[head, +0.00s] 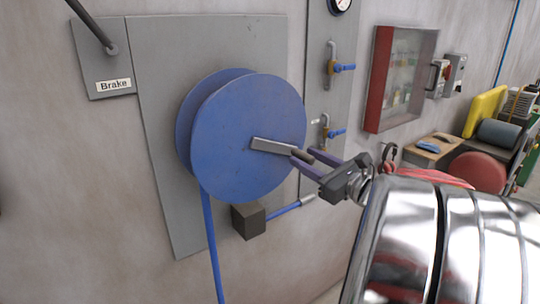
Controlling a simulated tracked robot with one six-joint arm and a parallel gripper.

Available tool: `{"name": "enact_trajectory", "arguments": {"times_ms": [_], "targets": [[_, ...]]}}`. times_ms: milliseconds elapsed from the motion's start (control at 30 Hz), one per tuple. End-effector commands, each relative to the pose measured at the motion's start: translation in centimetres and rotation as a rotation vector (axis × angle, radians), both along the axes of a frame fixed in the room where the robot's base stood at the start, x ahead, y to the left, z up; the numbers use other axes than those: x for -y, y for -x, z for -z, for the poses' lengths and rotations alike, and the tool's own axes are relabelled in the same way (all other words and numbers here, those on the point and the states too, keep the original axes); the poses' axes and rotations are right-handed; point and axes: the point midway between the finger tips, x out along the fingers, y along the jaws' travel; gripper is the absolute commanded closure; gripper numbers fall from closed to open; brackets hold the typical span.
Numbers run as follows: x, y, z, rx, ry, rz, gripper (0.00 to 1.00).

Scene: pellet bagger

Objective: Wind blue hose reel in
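The blue hose reel (243,133) is mounted on a grey wall plate (165,75). A flat grey crank arm (268,145) runs right from near its centre to a short dark grip (303,155). My gripper (307,157) has its two fingertips at this grip, one on each side of it. I cannot tell whether they are clamped on it or only around it. The blue hose (213,250) hangs straight down from the reel's lower left and leaves the bottom of the picture.
A lever on a plate labelled "Brake" (114,84) is at upper left. A dark block (248,221) with a blue-handled rod (285,208) sits below the reel. Two blue-handled valves (343,68) (336,132) and a red-sided cabinet (402,80) are to the right.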

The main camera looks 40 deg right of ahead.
Motion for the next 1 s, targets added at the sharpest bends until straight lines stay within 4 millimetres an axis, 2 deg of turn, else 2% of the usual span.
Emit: {"name": "enact_trajectory", "arguments": {"times_ms": [200,567,1000], "targets": [[-0.1,-1.9,0.0,0.001,-0.001,-0.002,0.61],[-0.1,-2.2,0.0,0.001,0.0,-0.001,0.61],[-0.1,-2.2,0.0,0.001,0.0,-0.001,0.92]]}}
